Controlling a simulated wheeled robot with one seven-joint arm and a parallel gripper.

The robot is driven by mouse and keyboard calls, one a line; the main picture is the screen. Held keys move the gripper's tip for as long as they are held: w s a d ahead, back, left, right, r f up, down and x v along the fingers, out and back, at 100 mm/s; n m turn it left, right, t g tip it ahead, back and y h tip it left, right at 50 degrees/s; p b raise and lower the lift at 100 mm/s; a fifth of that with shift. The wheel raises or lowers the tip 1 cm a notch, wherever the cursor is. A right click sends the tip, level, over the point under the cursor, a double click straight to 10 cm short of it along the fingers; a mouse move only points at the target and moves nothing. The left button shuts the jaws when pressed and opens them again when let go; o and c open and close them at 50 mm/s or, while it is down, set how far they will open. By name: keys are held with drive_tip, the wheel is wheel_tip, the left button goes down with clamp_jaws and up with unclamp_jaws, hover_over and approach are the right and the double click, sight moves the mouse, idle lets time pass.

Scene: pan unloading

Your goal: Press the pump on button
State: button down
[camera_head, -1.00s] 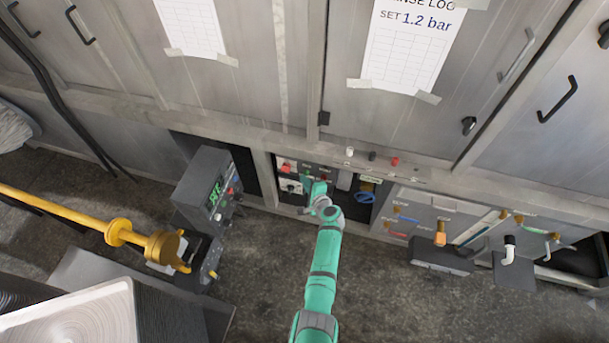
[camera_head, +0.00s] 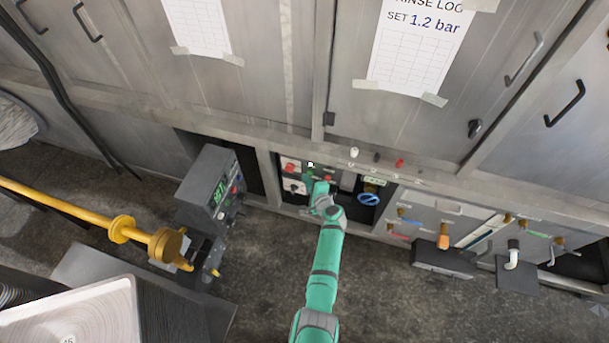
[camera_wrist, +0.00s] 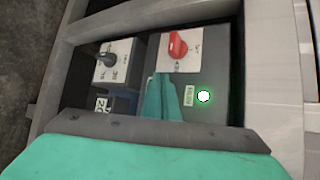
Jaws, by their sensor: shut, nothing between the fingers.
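A small round lamp or button (camera_wrist: 204,96) glows white-green on the dark control panel in the wrist view. A small label sits beside it, too blurred to read. The glow also shows in the head view (camera_head: 310,164). My gripper (camera_wrist: 160,86) is shut and empty, its tip left of the glowing spot and below the red knob. In the head view my gripper (camera_head: 319,187) is in front of the panel recess, just below the glow. I cannot tell if it touches the panel. The gripper hides part of the panel, and no separate pump on button can be made out.
A red knob (camera_wrist: 178,46) and a dark knob (camera_wrist: 107,58) are close to my gripper. A blue ring handle (camera_head: 368,199) is to its right in the recess. A grey box with a green display (camera_head: 219,190) stands left. A yellow pipe (camera_head: 70,212) crosses at far left.

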drive_tip(key=shift+s+d, duration=0.25)
drive_tip(key=shift+s, duration=0.35)
drive_tip(key=shift+s+d, duration=0.25)
drive_tip(key=shift+s, duration=0.3)
drive_tip(key=s, duration=0.2)
drive_tip(key=s+a, duration=0.1)
drive_tip(key=s, duration=0.1)
drive_tip(key=shift+s, duration=0.35)
drive_tip(key=shift+a, duration=0.3)
drive_tip(key=shift+s, duration=0.1)
